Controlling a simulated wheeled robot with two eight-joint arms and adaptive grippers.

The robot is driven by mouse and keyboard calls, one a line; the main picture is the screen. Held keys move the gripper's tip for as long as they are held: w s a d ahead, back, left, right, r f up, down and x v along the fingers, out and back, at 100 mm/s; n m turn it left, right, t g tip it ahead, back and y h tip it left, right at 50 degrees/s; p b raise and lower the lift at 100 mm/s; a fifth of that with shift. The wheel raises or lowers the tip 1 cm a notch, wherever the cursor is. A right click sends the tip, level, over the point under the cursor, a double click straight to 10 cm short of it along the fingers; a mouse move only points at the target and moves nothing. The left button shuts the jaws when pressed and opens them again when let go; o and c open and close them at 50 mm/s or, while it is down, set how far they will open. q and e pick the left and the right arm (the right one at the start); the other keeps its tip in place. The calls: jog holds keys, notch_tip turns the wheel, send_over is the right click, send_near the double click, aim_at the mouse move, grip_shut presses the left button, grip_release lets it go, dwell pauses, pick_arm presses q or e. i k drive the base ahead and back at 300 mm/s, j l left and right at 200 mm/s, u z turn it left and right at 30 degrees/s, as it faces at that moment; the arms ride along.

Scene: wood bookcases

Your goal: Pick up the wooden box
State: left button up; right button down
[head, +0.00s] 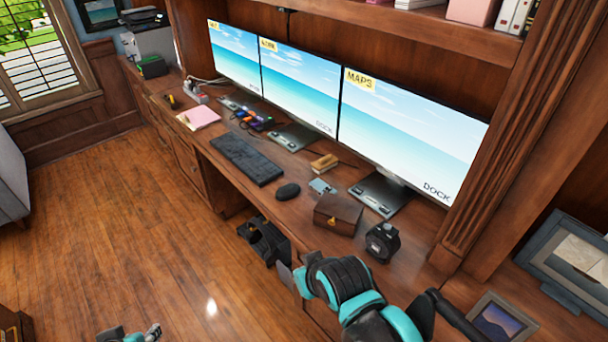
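The wooden box (338,213) is small and brown with a lid and a light clasp on its front. It rests shut on the desk (300,217), near the front edge below the right monitor. My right gripper (256,235) is black and hangs just off the desk's front edge, left of the box and apart from it. Its fingers look spread and hold nothing visible. Part of my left arm's end (130,335) shows at the bottom edge, over the floor; its fingers are not clear. The box is in full view.
A black camera-like object (382,242) stands close right of the box. A monitor stand (380,193) is behind it, and a small blue-grey card (321,186) lies behind left. A mouse (287,191) and keyboard (246,158) lie further left. The wood floor (130,230) is open.

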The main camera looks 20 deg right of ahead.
aim_at(350, 231)
jog(key=z, duration=0.55)
jog(key=i+j+z, duration=0.1)
jog(key=z, duration=0.35)
jog(key=i+j+z, duration=0.15)
jog(key=z, duration=0.3)
jog(key=i+j+z, duration=0.1)
jog(key=z, duration=0.4)
jog(key=j+z, duration=0.3)
jog(key=z, duration=0.15)
jog(key=j, duration=0.25)
jog(key=i+j, duration=0.15)
jog(key=j, duration=0.1)
